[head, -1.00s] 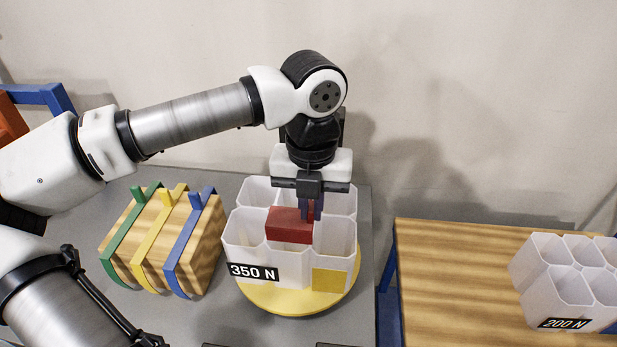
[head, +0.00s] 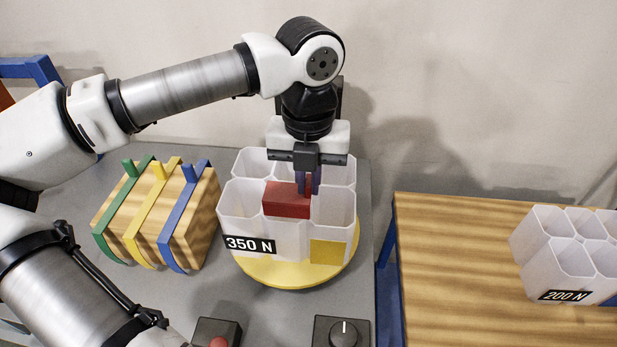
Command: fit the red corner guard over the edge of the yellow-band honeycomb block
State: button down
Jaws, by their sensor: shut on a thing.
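The red corner guard (head: 288,200) is at the near upper edge of the white honeycomb block (head: 236,215), in the middle of its front side. The block has a yellow patch (head: 328,251) at its lower right and a "350 N" label, and stands on a round yellow plate (head: 285,272). My gripper (head: 309,188) points down from above the block and is shut on the right part of the guard. The fingertips are partly hidden, and I cannot tell whether the guard is fully seated on the edge.
A wooden block with green, yellow and blue straps (head: 165,215) stands left of the honeycomb block. A control box with a red button (head: 217,335) and a knob box (head: 342,330) are in front. Another honeycomb block, "200 N" (head: 560,270), sits on the wooden table (head: 450,280) at right.

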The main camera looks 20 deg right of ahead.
aim_at(308, 202)
jog(key=shift+f+b, duration=2.55)
jog(key=shift+f, duration=0.35)
jog(key=c, duration=1)
grip_release()
jog(key=shift+c, duration=0.2)
jog(key=shift+r, duration=0.1)
jog(key=shift+r+p, duration=1.35)
jog(key=shift+r, duration=1.65)
